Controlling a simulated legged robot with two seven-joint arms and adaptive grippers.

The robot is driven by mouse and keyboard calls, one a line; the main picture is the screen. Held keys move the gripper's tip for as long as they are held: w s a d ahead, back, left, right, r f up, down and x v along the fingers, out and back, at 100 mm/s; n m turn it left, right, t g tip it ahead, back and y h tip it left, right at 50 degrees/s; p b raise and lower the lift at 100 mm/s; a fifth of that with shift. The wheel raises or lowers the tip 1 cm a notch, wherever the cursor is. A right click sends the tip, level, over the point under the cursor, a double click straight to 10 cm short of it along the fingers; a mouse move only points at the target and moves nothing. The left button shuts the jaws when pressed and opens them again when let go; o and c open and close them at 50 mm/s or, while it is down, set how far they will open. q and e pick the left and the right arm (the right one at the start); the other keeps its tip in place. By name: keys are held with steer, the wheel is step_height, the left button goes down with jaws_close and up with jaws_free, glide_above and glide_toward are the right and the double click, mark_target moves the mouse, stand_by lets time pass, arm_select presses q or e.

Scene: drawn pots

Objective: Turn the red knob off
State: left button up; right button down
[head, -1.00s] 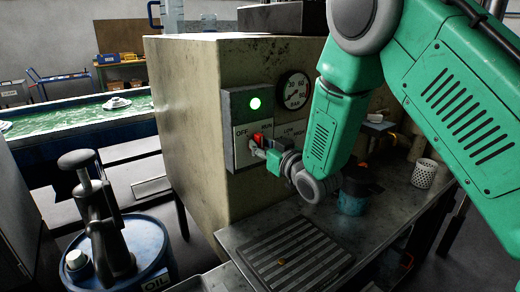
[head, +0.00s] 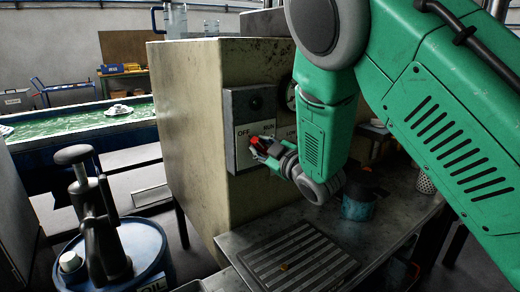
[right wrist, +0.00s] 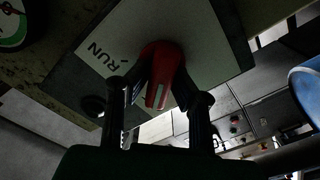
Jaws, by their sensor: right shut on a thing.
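The red knob (head: 254,140) sits on a grey-framed panel (head: 235,160) with a white plate marked OFF and RUN. My right gripper (head: 262,147) is shut on the knob from the front right and hides part of it. In the right wrist view, the red knob (right wrist: 160,72) with its pale pointer line stands between the two fingers of my right gripper (right wrist: 158,92). The RUN mark shows to its left there; the OFF mark is not visible in that view. The round lamp (head: 256,102) above the plate is dark. My left gripper is not in view.
The panel is on a worn cream cabinet (head: 190,130). A gauge (head: 290,95) is partly hidden by my right arm. Below are a metal bench with a ribbed grate (head: 300,258) and a teal can (head: 358,207). A blue oil drum (head: 145,245) with a pump stands at left.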

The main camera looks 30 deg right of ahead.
steer(key=shift+s+a+f, duration=0.1)
steer(key=shift+s+f, duration=0.05)
steer(key=shift+f, duration=0.3)
steer(key=c, duration=1.4)
jaws_free()
steer(key=shift+c, duration=0.2)
steer(key=shift+r, duration=0.15)
steer(key=s+d, duration=0.1)
steer(key=s, duration=1)
steer(key=shift+s+d, duration=0.3)
steer(key=shift+d, duration=0.1)
